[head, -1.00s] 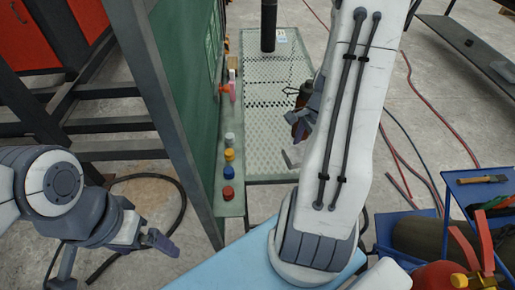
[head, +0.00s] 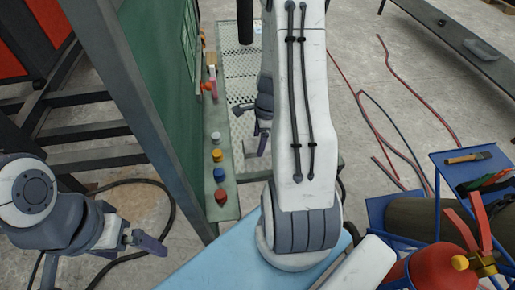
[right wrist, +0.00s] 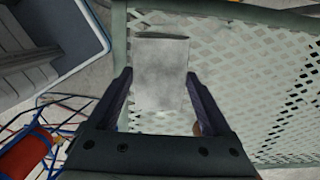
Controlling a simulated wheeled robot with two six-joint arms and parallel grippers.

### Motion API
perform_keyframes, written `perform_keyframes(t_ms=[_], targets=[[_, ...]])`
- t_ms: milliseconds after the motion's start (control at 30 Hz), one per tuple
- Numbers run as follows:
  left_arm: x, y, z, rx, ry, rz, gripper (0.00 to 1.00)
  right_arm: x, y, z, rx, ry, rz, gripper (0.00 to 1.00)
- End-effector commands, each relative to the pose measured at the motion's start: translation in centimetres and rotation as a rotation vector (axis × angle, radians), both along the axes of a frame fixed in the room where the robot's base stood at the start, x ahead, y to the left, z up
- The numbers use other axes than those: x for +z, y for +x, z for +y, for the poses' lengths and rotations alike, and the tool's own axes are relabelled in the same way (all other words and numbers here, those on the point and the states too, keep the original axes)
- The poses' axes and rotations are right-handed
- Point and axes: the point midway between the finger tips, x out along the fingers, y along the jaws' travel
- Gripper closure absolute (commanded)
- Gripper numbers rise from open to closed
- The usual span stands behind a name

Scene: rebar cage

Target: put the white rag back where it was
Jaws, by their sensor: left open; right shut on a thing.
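The white rag (right wrist: 160,75) is a pale grey-white folded cloth in the right wrist view. It sits between the two fingers of my right gripper (right wrist: 158,92), which is shut on it. Below it is the white perforated mesh table (right wrist: 255,80); I cannot tell whether the rag touches the mesh. In the head view my right gripper (head: 254,125) is at the mesh table (head: 240,100), partly hidden by my own forearm. My left gripper (head: 110,254) is open and empty, low at the left, away from the table.
A green panel (head: 155,90) stands left of the mesh table. Its ledge holds several coloured caps, including a red one (head: 221,197) and a blue one (head: 219,174). A dark post (head: 244,20) rises at the back. A blue cart (head: 440,158) with a red extinguisher (head: 440,268) is at right.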

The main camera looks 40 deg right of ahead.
Motion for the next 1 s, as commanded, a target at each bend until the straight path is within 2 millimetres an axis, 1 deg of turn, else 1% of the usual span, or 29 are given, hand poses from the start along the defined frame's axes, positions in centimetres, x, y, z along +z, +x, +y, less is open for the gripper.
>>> perform_keyframes(t_ms=[167,300,400,633,767,800,833,1000], targets=[[-0.4,0.0,0.0,0.000,0.000,0.000,0.00,-1.1,0.4,0.2,0.000,0.001,0.001,0.79],[-1.3,0.0,0.0,0.000,0.000,0.000,0.00,-3.4,0.3,0.2,-0.002,0.001,0.002,0.79],[-1.7,0.0,0.0,0.000,0.000,0.000,0.00,-4.4,0.4,0.2,-0.002,0.001,0.001,0.79],[-1.5,0.0,0.0,0.000,0.000,0.000,0.00,-4.2,0.4,0.2,0.000,-0.001,-0.001,0.79],[-1.8,0.0,0.0,0.000,0.000,0.000,0.00,-4.7,0.4,0.2,0.000,0.000,0.000,0.79],[-1.8,0.0,0.0,0.000,0.000,0.000,0.00,-4.6,0.4,0.2,0.001,-0.001,-0.001,0.09],[-1.7,0.0,0.0,0.000,0.000,0.000,0.00,-4.5,0.4,0.2,0.001,-0.001,-0.001,0.00],[-1.7,0.0,0.0,0.000,0.000,0.000,0.00,-4.5,0.4,0.2,0.001,0.000,0.000,0.00]])
